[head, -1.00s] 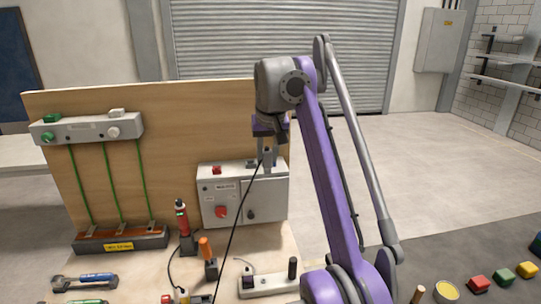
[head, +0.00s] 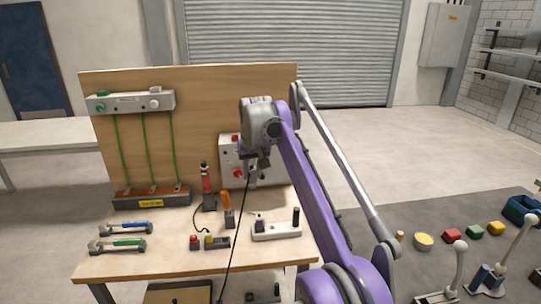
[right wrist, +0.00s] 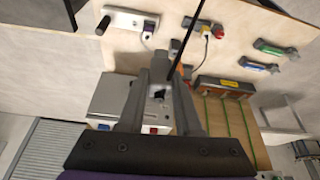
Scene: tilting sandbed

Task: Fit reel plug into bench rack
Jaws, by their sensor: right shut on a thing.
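My right gripper (head: 251,174) is in the air in front of the grey control box on the bench. It is shut on the reel plug (right wrist: 158,92), a small grey piece between the fingers in the right wrist view. The plug's black cable (head: 233,243) hangs down past the bench's front edge. A white block with a black post and small fittings (head: 276,232), perhaps the bench rack, lies at the bench's front right; it also shows in the right wrist view (right wrist: 125,22). The gripper is above and behind it, apart from it. My left gripper is not in view.
The grey control box (head: 232,177) stands before the wooden backboard (head: 225,95). A red tool (head: 207,185), an orange-handled tool (head: 226,210) and a block with red and yellow plugs (head: 209,242) stand left of the white block.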

